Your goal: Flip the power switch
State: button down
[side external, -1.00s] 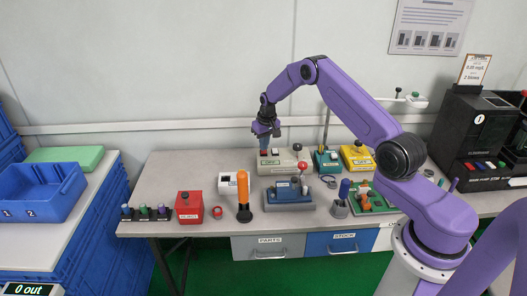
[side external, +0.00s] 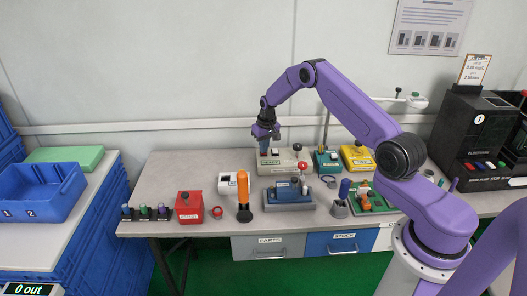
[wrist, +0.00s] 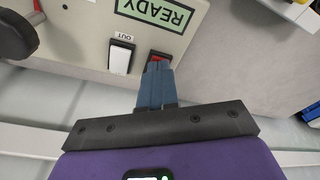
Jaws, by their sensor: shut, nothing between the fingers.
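The beige tester box (side external: 285,167) stands at the back of the bench and carries a READY label (wrist: 155,12). A red switch (wrist: 158,55) sits in a dark frame on its panel, beside a white rocker (wrist: 121,57) labelled OUT. My gripper (wrist: 158,68) is shut and empty, its blue fingertips over the lower part of the red switch. I cannot tell whether they press it or hover just above. In the side view my gripper (side external: 264,150) points down at the box's left part and hides the red switch.
A black knob (wrist: 14,36) stands left of the rocker in the wrist view. On the bench are a teal box (side external: 327,161), a yellow box (side external: 357,158), a blue-grey tester (side external: 288,197), an orange-handled tool (side external: 243,190) and a red box (side external: 188,207). The bench's left back is clear.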

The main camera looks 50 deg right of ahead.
jog(key=shift+r, duration=0.1)
notch_tip(320, 180, up, 7)
dwell(0.9)
jog(key=s+a+r+n, duration=0.2)
jog(key=a+r, duration=0.2)
jog(key=a, duration=0.3)
jog(key=s+a+r+n, duration=0.2)
jog(key=a+r, duration=0.1)
jog(key=a, duration=0.4)
jog(key=s+a+r+n, duration=0.2)
jog(key=s+a+r, duration=0.1)
jog(key=s+a, duration=0.35)
jog(key=s+a+r+n, duration=0.2)
jog(key=s+a+r, duration=0.2)
jog(key=s+a, duration=0.25)
jog(key=s+d+r+n, duration=0.1)
jog(key=s+n, duration=0.2)
jog(key=s, duration=1.1)
jog(key=s+d+r+n+g, duration=0.1)
jog(key=s+n, duration=0.3)
jog(key=s, duration=1.1)
jog(key=shift+s+d+n+g+y, duration=0.3)
jog(key=shift+d+y, duration=0.1)
jog(key=shift+d, duration=0.05)
